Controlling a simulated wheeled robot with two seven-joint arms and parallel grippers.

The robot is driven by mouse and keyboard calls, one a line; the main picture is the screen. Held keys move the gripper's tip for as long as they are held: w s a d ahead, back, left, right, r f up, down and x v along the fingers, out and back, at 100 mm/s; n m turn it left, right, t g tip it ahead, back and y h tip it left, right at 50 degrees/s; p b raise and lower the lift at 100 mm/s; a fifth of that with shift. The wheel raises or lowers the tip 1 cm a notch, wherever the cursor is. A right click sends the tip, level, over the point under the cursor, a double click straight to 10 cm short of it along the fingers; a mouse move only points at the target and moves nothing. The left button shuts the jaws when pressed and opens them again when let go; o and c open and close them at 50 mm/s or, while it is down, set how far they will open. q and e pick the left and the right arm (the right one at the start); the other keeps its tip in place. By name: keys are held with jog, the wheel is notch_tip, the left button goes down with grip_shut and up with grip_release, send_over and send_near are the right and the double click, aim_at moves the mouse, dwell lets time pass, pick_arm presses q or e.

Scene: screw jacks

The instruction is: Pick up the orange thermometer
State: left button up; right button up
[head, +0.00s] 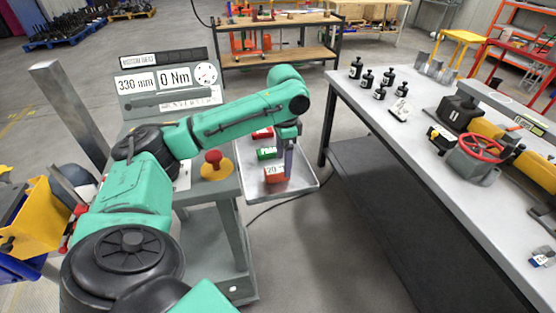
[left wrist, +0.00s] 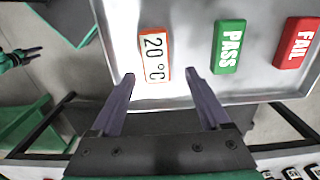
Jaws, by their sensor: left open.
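The orange thermometer (head: 275,174) lies on a metal tray (head: 308,185) in the head view, at the tray's near end. In the left wrist view the thermometer (left wrist: 155,55) is a flat block with orange edges and a white face reading "20 °C". My left gripper (head: 289,160) is over the tray, pointing down. In the left wrist view its two fingers (left wrist: 160,77) are spread apart and empty, and the thermometer appears ahead, roughly between their tips. A small green and dark forked part of mine, possibly my right gripper (left wrist: 20,57), shows at the left edge of that view.
A green PASS block (left wrist: 229,47) and a red FAIL block (left wrist: 298,43) lie farther along the tray. A red button on a yellow base (head: 214,166) stands left of the tray.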

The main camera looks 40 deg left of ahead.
pick_arm(q)
notch_tip(320, 180, down, 3)
jog(key=shift+s+d, duration=0.15)
jog(key=shift+f, duration=0.25)
grip_shut()
pick_arm(e)
jog(key=shift+w+a+r, duration=0.1)
jog(key=shift+w+r, duration=0.2)
jog(key=shift+w, duration=0.35)
